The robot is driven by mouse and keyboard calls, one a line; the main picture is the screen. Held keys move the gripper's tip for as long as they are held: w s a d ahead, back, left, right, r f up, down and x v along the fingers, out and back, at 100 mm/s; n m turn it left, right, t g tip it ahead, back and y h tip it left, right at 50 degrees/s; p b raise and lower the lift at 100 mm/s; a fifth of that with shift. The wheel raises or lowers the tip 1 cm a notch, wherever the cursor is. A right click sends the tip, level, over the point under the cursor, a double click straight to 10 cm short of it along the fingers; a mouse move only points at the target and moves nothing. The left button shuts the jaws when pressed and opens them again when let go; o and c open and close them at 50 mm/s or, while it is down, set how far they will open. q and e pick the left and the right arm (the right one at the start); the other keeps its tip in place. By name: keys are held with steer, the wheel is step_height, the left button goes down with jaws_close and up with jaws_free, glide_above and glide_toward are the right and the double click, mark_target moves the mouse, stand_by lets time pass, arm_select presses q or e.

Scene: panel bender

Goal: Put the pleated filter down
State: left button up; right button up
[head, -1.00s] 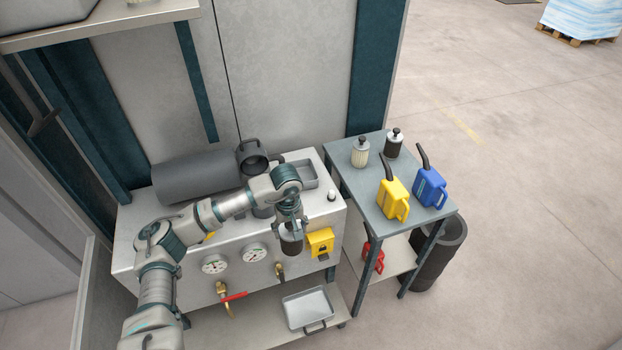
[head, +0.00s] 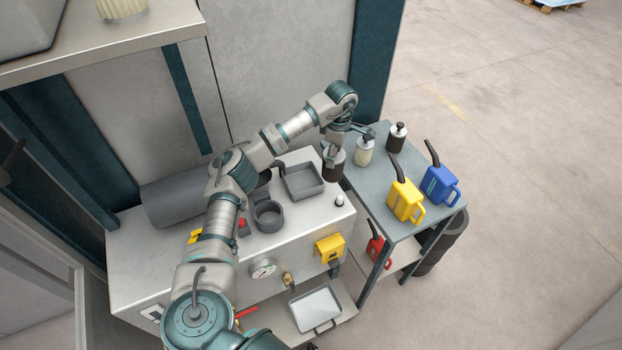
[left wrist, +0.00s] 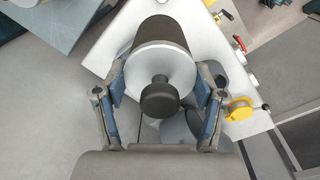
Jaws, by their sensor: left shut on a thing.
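My left gripper (head: 336,148) is shut on a dark cylindrical filter (head: 333,161). In the left wrist view the filter (left wrist: 163,42) has a pale end cap and black knob between the fingers (left wrist: 160,82); I cannot make out pleats on its dark side. In the head view it hangs near the left edge of the grey side table (head: 375,188), close to a pale ribbed filter (head: 364,152) standing there. I cannot tell its height above the surface. Another dark filter (head: 396,138) stands farther back on the table. My right gripper is not in view.
A yellow jug (head: 405,201) and a blue jug (head: 439,186) stand on the side table's right part. The pale bench (head: 290,232) to its left carries a grey tray (head: 303,181) and an open round housing (head: 268,216). The side table's front left is clear.

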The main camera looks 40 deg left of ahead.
arm_select(q)
steer(key=a+f+n+b, duration=0.2)
steer(key=a+n+b, duration=0.1)
steer(key=a+n, duration=0.45)
steer(key=a+f+n+b, duration=0.3)
steer(key=a+n, duration=0.3)
steer(key=n, duration=0.3)
step_height(320, 180, down, 9)
steer(key=d, duration=0.1)
steer(key=shift+r+p, duration=0.2)
steer(key=shift+p, duration=0.25)
steer(key=o, duration=1.3)
steer(key=shift+w+a+f, duration=0.1)
steer(key=shift+a, duration=0.05)
steer(key=o, duration=0.4)
steer(key=shift+a, duration=0.2)
steer(key=shift+o, duration=0.2)
steer(key=shift+f, duration=0.1)
step_height(320, 180, up, 12)
steer(key=shift+d+r+b, duration=0.2)
steer(key=shift+d+b, duration=0.15)
steer(key=shift+b, duration=0.05)
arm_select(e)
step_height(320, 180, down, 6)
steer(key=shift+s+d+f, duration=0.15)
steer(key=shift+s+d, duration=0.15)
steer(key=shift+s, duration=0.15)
